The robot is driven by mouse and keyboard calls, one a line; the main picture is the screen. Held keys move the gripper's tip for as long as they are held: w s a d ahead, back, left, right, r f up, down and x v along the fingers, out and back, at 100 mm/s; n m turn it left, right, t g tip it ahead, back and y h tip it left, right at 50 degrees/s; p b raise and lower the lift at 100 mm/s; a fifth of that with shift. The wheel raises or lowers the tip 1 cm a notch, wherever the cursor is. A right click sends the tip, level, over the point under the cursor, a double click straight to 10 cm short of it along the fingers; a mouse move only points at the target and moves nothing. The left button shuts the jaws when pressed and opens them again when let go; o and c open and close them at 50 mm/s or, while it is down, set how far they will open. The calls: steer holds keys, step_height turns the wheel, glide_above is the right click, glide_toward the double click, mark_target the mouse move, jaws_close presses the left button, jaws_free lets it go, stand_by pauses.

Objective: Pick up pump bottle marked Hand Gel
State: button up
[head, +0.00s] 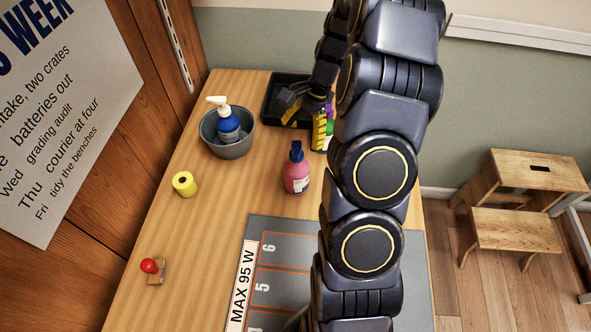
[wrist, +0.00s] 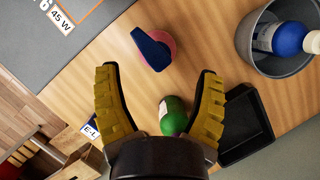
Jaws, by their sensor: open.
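A blue bottle with a white pump (head: 228,127) stands in a grey bowl (head: 240,151) at the back left; in the wrist view the blue bottle (wrist: 288,38) is at the upper right. A pink bottle with a dark blue top (head: 297,178) stands on open table; its top shows in the wrist view (wrist: 153,50), beyond my fingertips. My gripper (head: 304,113) is open, with yellow padded fingers, above the back of the table. In the wrist view a green bottle (wrist: 173,116) lies between the finger lines of my gripper (wrist: 157,78), apart from both. I cannot read any bottle label.
A black tray (head: 274,98) is at the table's back. A yellow roll (head: 184,184) and a red-knobbed wooden item (head: 150,267) are at the left. A grey mat (head: 262,228) covers the front right. Bare wood lies around the pink bottle. My arm hides part of the right side.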

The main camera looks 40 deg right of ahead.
mark_target(296, 168)
steer(key=x, duration=0.6)
steer(key=shift+s+f, duration=0.1)
steer(key=shift+f, duration=0.15)
jaws_close()
